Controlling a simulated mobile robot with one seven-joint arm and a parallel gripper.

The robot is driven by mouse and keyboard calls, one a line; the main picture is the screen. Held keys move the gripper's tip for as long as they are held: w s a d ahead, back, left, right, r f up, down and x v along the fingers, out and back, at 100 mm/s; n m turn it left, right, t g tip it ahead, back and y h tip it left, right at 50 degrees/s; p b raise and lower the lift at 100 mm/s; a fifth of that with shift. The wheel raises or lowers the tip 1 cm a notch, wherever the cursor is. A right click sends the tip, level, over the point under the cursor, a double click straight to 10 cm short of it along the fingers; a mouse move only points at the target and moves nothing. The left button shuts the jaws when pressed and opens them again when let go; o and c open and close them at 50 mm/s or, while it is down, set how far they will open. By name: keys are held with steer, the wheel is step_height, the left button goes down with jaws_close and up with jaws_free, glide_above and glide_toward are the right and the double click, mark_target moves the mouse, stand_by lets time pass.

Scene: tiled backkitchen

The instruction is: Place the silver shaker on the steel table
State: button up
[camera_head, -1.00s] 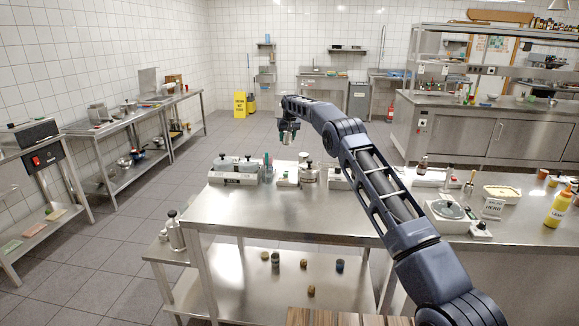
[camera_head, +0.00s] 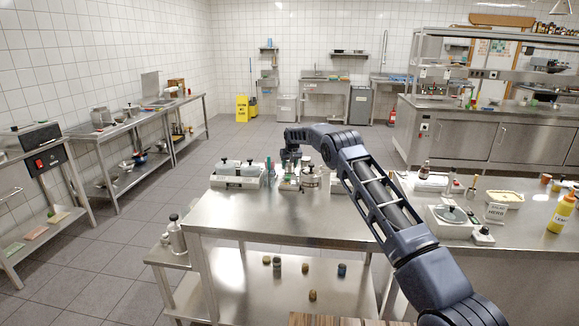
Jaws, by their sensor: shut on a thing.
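My gripper (camera_head: 291,163) is over the far edge of the steel table (camera_head: 270,215), low among the things standing there. It is shut on a small silvery thing, which looks like the silver shaker. The held thing is mostly hidden by the gripper and blends with the items around it. I cannot tell whether it touches the tabletop. The near and middle part of the steel tabletop is bare.
A tray with grey-lidded containers (camera_head: 238,175) stands left of my gripper, and a white-and-steel jar (camera_head: 311,178) stands right of it. A silvery flask (camera_head: 177,236) stands on a lower side table. A scale (camera_head: 452,218) sits on the right counter.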

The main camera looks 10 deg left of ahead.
steer(key=shift+f, duration=0.15)
steer(key=o, duration=1.1)
steer(key=shift+f, duration=0.1)
steer(key=shift+c, duration=0.2)
